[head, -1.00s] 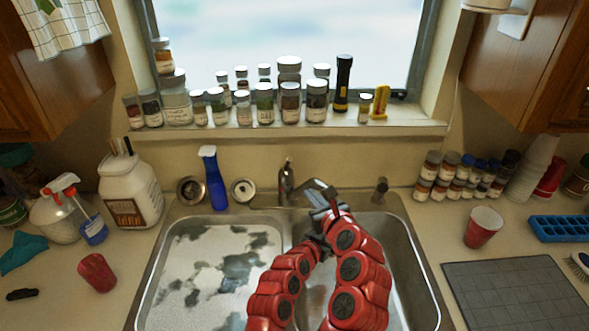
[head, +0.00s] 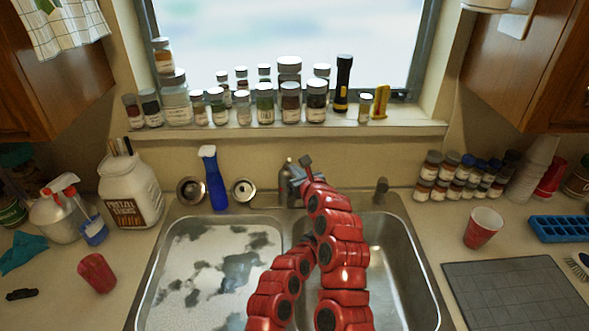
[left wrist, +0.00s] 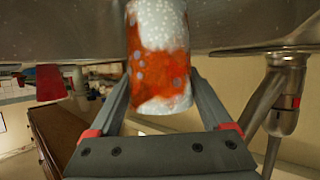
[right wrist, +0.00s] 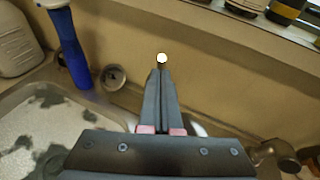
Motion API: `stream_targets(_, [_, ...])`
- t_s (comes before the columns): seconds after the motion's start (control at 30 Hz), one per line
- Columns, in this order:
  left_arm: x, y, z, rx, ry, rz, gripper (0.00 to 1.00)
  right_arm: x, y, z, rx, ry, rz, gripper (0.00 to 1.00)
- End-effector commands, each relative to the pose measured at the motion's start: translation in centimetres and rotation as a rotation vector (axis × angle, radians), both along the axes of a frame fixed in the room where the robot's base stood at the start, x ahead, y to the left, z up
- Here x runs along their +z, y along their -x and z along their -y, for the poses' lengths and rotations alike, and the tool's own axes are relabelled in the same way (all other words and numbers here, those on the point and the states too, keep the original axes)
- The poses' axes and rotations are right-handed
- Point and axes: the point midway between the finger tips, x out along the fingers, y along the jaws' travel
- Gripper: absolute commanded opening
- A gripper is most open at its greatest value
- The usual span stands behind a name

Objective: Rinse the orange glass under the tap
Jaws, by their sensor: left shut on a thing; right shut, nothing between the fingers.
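The orange glass (left wrist: 158,62) shows in the left wrist view, blotched with white, speckled patches like foam. My left gripper (left wrist: 157,88) is shut around it. The head view hides this gripper and the glass behind my right arm. The tap (left wrist: 287,85) stands to the right of the glass in the left wrist view, apart from it; I see no water stream. In the head view, the tap (head: 285,182) is partly covered by my right gripper (head: 306,165). In the right wrist view, the right gripper (right wrist: 161,78) is shut and empty, with a small round pale end (right wrist: 162,59) at its tips.
The left basin (head: 215,275) has grey-white patches; the right basin (head: 390,260) is clear around my arms. A dispenser (head: 380,190) stands right of the tap. Red cups sit left (head: 97,273) and right (head: 482,228).

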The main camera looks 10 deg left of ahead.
Motion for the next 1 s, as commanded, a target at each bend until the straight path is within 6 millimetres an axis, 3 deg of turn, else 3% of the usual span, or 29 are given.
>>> stream_targets(0.47, [0.1, 0.0, 0.0, 0.000, 0.000, 0.001, 0.05, 0.3, -0.4, -0.2, -0.001, 0.000, 0.000, 0.00])
stream_targets(0.8, [0.1, 0.0, 0.0, 0.000, 0.000, 0.001, 0.05, 2.5, -2.3, -1.0, 0.000, 0.002, 0.005, 0.00])
stream_targets(1.0, [0.1, 0.0, 0.0, 0.000, 0.000, 0.001, 0.05, 2.4, -2.3, -0.9, -0.001, -0.001, 0.002, 0.00])
